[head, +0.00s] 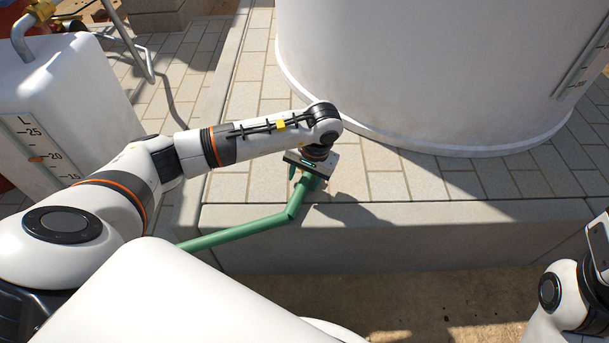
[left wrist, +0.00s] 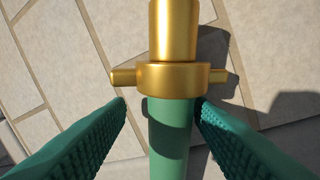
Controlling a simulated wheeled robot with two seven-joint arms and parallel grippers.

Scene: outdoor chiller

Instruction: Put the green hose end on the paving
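The green hose (head: 240,230) comes up from the lower left and bends over the front edge of the raised paving (head: 400,180). Its end lies under my left gripper (head: 307,183) near that edge. In the left wrist view the hose end has a brass fitting (left wrist: 178,78) with a collar and side lugs, above the green hose (left wrist: 172,130). The green fingers of my left gripper (left wrist: 161,102) stand open on both sides of the hose, with a gap on the left; the right fingertip is close to it or touching. Only part of my right arm shows; its gripper is out of view.
A large white tank (head: 420,70) stands behind on the paving. A white container (head: 60,110) with a level scale and brass fitting stands at the left. Paving to the right of my left gripper is clear. The ledge drops to sandy ground (head: 430,300).

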